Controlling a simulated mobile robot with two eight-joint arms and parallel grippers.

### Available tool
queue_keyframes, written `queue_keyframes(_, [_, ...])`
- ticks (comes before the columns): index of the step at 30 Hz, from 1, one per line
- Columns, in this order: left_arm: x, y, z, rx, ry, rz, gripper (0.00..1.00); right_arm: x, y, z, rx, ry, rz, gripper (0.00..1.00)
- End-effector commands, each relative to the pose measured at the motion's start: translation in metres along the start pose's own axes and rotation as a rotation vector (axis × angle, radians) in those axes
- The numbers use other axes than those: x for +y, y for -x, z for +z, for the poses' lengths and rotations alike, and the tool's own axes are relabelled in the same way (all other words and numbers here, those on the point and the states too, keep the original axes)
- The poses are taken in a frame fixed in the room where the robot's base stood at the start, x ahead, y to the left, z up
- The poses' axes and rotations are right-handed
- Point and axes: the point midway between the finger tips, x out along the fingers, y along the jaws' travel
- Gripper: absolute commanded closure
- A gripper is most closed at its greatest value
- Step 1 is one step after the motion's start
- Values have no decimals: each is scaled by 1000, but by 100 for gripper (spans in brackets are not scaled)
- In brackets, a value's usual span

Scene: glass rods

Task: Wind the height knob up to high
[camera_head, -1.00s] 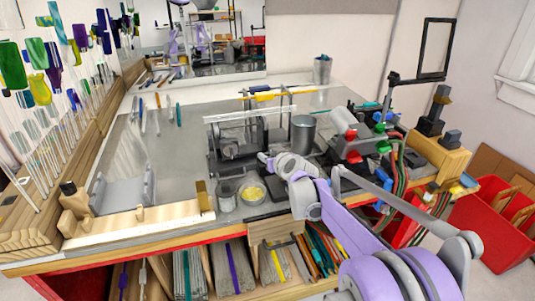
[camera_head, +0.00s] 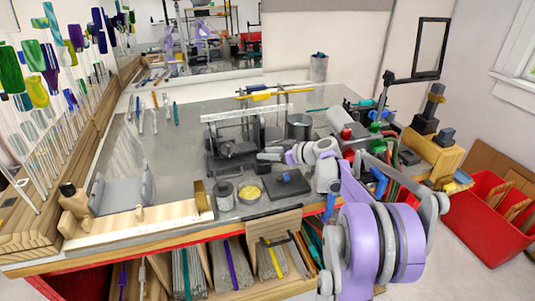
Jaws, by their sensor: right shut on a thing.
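My right gripper (camera_head: 268,158) is at the right side of a dark bench machine (camera_head: 232,148) in the middle of the worktop. Its jaws are shut on a small dark part there, which seems to be the height knob; the fingers mostly hide it, and I cannot read its setting. My right arm comes in from the lower right, with the wrist held low over the bench. My left gripper is not in view.
A metal cup (camera_head: 299,127) stands just behind my right gripper. A dark flat block (camera_head: 287,184) and a dish of yellow bits (camera_head: 249,192) are in front of it. Coloured clutter lies to the right. The grey worktop's left half (camera_head: 170,160) is mostly clear.

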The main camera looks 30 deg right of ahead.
Motion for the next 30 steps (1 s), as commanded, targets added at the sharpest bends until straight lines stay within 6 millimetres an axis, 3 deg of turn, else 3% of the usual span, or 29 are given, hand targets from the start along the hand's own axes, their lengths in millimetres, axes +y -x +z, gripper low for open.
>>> queue_keyframes(15, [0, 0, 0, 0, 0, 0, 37, 0, 0, 1, -4, 9, -20, 100])
queue_keyframes(16, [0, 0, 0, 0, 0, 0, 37, 0, 0, 1, -4, 9, -20, 60])
queue_keyframes(21, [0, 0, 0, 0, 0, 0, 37, 0, 0, 1, -3, 9, -20, 31])
queue_keyframes(30, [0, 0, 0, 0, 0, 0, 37, 0, 1, 1, -2, 8, -19, 31])
